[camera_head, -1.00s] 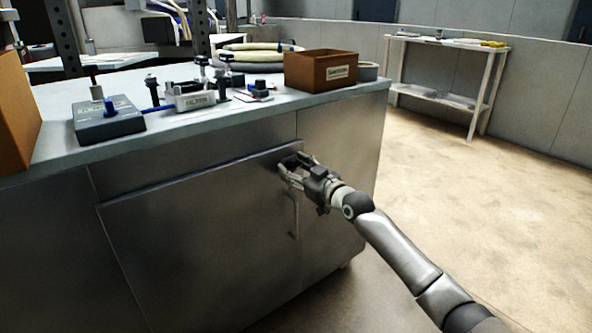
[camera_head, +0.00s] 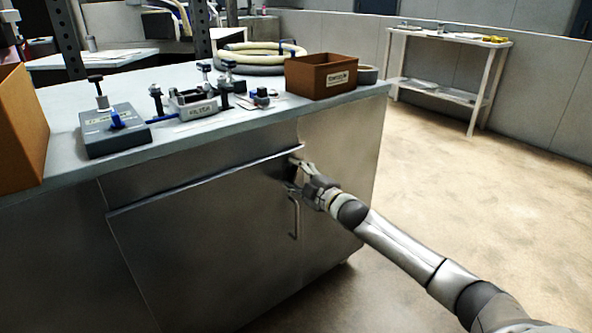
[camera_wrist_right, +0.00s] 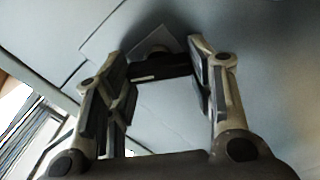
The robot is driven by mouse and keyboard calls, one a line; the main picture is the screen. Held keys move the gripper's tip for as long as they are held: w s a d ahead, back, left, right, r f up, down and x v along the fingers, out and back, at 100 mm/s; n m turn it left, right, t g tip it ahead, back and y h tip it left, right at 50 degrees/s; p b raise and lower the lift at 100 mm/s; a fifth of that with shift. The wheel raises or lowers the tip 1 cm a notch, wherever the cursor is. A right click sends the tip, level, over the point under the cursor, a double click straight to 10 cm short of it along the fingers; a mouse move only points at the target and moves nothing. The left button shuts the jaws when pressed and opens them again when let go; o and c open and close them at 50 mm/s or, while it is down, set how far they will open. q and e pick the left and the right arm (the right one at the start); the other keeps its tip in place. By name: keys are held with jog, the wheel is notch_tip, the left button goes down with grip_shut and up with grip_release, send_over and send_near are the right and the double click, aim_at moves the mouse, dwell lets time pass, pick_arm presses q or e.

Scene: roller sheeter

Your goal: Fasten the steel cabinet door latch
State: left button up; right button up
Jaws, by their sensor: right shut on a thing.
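The steel cabinet door (camera_head: 205,235) is a grey panel on the front of the bench cabinet, with a vertical bar handle (camera_head: 295,218) near its right edge. My right gripper (camera_head: 294,171) is at the door's upper right corner, above the handle, and hides most of the latch there. In the right wrist view, a dark latch piece (camera_wrist_right: 160,68) lies between the fingers of my right gripper (camera_wrist_right: 165,75), which is shut on it. I cannot tell whether the latch is engaged. My left gripper is out of view.
The bench top (camera_head: 240,115) carries a grey device (camera_head: 112,130), clamp-like parts, a coiled hose (camera_head: 250,55) and a brown box (camera_head: 321,76). A larger brown box (camera_head: 20,125) stands at the left. A white shelf table (camera_head: 445,65) is at the back right. The floor to the right is clear.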

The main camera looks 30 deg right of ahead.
jog(key=n, duration=0.2)
jog(key=shift+n+p, duration=0.3)
jog(key=shift+p, duration=0.1)
jog(key=shift+n, duration=0.3)
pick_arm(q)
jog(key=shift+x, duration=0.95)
pick_arm(e)
jog(key=shift+a+f+n, duration=0.1)
jog(key=shift+n, duration=0.9)
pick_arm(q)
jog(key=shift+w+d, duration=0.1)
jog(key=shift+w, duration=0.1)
pick_arm(e)
jog(key=o, duration=1)
jog(key=shift+s+d, duration=0.15)
jog(key=shift+s, duration=1.85)
jog(key=shift+s+d, duration=0.2)
jog(key=shift+s, duration=1.8)
jog(key=shift+s+d, duration=0.15)
jog(key=shift+s, duration=1.85)
